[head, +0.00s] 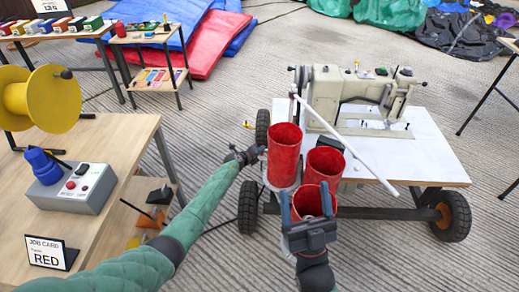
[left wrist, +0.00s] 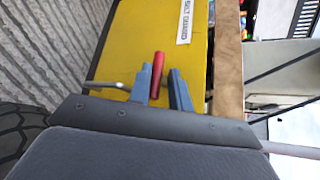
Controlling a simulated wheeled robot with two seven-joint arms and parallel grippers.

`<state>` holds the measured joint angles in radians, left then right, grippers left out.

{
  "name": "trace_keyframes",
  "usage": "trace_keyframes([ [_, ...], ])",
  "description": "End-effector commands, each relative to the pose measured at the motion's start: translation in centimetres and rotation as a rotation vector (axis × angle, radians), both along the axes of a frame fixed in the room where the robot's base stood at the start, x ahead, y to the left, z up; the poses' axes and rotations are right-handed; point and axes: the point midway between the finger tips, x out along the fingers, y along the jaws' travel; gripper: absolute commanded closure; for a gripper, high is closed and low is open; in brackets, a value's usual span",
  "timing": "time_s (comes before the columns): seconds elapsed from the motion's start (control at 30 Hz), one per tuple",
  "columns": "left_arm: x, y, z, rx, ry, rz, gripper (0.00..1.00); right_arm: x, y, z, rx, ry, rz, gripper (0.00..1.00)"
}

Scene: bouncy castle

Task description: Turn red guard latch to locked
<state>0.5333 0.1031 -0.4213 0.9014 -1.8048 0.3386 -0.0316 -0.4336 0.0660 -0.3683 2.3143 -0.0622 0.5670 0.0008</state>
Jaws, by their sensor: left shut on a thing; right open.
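The red guard latch (left wrist: 157,72) shows in the left wrist view as a short red bar in front of a yellow panel (left wrist: 170,45). My left gripper (left wrist: 163,88) has its blue fingers on either side of the bar and is shut on it. In the head view my left gripper (head: 245,156) is at the left edge of the sewing machine cart, with its fingertips hard to make out. The latch cannot be made out there. My right gripper (head: 306,203) is open in front of the red tubes, a finger on each side of the nearest one.
Red tubes (head: 285,150) stand at the front left of the wheeled white cart (head: 430,165), which carries a sewing machine (head: 340,95). A white bar (head: 345,145) slants across it. A wooden table (head: 95,140) with a switch box (head: 75,190) is at left.

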Motion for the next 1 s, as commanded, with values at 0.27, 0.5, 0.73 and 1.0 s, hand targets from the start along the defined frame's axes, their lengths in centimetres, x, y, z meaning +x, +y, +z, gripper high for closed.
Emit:
trace_keyframes([
  [0.27,-0.3,-0.1,-0.6,0.002,0.008,-0.003,1.0,0.1,0.0,-0.2,-0.002,0.007,0.0,0.27],
  [0.5,-0.2,-0.1,-0.4,0.001,0.005,-0.003,0.59,0.1,0.0,-0.1,-0.003,0.005,0.001,0.27],
  [0.73,-0.1,0.0,-0.2,0.0,0.003,-0.001,0.59,0.1,0.0,0.0,-0.001,0.004,0.002,0.27],
  [1.0,-0.2,1.3,0.1,0.002,0.005,0.0,0.59,1.6,0.6,-3.9,-0.034,0.14,0.006,0.27],
])
